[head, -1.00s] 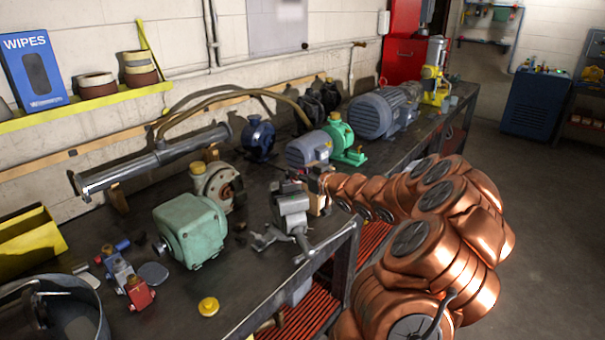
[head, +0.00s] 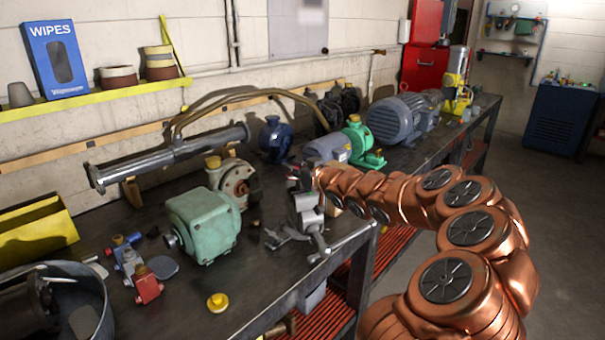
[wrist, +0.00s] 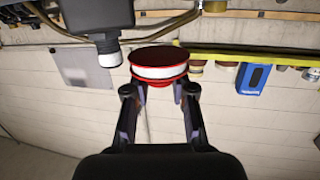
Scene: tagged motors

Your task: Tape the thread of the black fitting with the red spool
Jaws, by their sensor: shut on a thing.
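The red spool (wrist: 158,53), with a white band of tape between its red rims, is held in my gripper (wrist: 160,90), a fingertip on each side. The black fitting (wrist: 98,15) is at the upper left of the wrist view; its narrower end, the thread (wrist: 107,50), looks whitish. The spool is just right of this end in the picture; whether they touch I cannot tell. In the head view, my arm's end is at the grey vise (head: 306,212); the spool and fitting are too small and dark to make out clearly there.
The green gearbox (head: 203,224), a cream pump (head: 232,183) and a blue-grey motor (head: 325,148) stand on the bench around the vise. A yellow cap (head: 217,302) and a metal bucket (head: 95,300) are nearer the front. The floor (head: 530,210) at the right is clear.

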